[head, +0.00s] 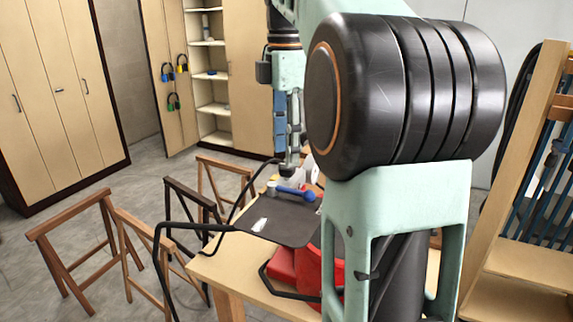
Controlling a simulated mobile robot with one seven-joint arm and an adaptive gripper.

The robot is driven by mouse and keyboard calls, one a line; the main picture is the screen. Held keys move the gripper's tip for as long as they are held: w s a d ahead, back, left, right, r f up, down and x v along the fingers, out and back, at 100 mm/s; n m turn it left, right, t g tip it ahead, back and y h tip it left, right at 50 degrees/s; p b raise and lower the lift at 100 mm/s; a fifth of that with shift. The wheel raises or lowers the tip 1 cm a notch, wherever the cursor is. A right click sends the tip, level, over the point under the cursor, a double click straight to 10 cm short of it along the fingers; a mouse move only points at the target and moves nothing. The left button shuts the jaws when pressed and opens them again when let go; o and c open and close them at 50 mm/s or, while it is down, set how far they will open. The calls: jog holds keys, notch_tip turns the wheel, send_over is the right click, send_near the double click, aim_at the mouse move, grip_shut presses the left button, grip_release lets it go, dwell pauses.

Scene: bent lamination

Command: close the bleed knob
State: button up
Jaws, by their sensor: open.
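My gripper (290,165) points down over the wooden table in the head view, above a blue and grey tool-like item. It is small in the picture, and nothing shows between its fingers. I cannot clearly pick out the bleed knob; it may be hidden behind my arm or too small to tell. The blue and grey item (296,192) lies at the panel's back edge.
Red items (285,264) sit at the front of the table (228,268). Wooden trestles (75,232) stand on the floor at left. An open cabinet (208,62) stands behind, and a wooden rack (535,180) at right. My arm blocks the table's right side.

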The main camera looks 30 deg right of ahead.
aim_at(287, 170)
jog(key=shift+f, duration=1.6)
grip_shut()
